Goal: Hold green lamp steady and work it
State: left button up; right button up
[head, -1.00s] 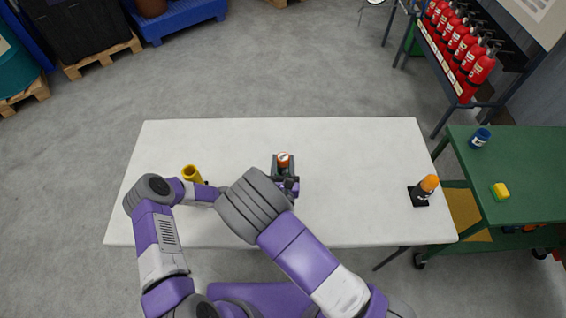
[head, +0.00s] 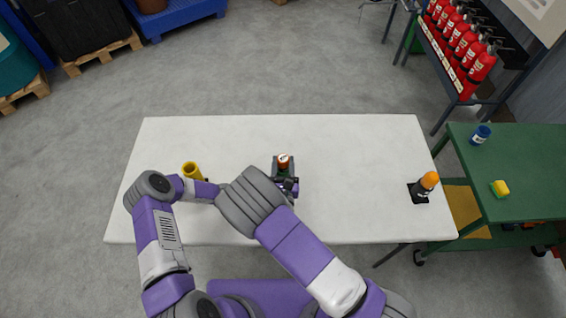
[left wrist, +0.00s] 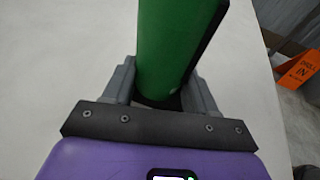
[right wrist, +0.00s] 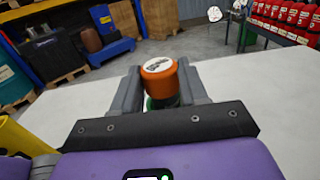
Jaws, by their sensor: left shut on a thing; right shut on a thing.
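The green lamp stands on the white table, with its orange cap (head: 283,159) on top. In the left wrist view its green body (left wrist: 174,45) rises between the fingers of my left gripper (left wrist: 160,92), which is shut on it. My right gripper (right wrist: 161,92) is shut on the lamp at its orange cap, which also shows in the right wrist view (right wrist: 159,74). The cap has a pale top with a dark mark. In the head view my right gripper (head: 286,178) is at the lamp, and my left gripper is hidden behind my right arm.
On the white table (head: 350,150) a yellow cylinder (head: 191,170) stands at the left, near my left arm. An orange-topped lamp (head: 428,181) on a black base stands at the right. A green cart (head: 530,180) is beside the table. The table's back part is clear.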

pick_arm(q)
jog(key=shift+s+a+f, duration=0.1)
jog(key=shift+s+f, duration=0.1)
jog(key=shift+f, duration=0.2)
pick_arm(e)
jog(key=shift+f, duration=1.05)
jog(key=o, duration=1.2)
jog(key=s, duration=0.7)
jog(key=shift+s+a, duration=0.15)
jog(key=shift+s, duration=0.15)
pick_arm(q)
jog(key=o, duration=0.9)
jog(key=v, duration=1.2)
jog(key=shift+w+r, duration=0.15)
jog(key=shift+r, duration=0.2)
